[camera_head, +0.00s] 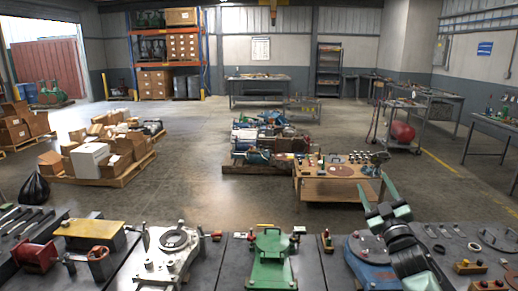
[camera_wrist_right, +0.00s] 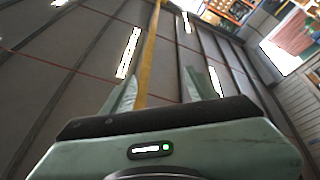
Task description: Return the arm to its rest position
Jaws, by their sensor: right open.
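My right arm rises at the right of the head view, over the dark bench. Its pale green gripper (camera_head: 374,182) points upward with its two fingers apart and nothing between them. In the right wrist view the gripper (camera_wrist_right: 158,88) is also open and empty, facing the ceiling with its beams and bright light strips. My left gripper is in neither view.
A dark bench (camera_head: 222,278) spans the front, holding a green machine part (camera_head: 270,262), a pale casting (camera_head: 165,255) and a blue-based part (camera_head: 368,262) beside my arm. Beyond it stand a wooden cart (camera_head: 325,188) and loaded pallets (camera_head: 130,175). Open floor lies between.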

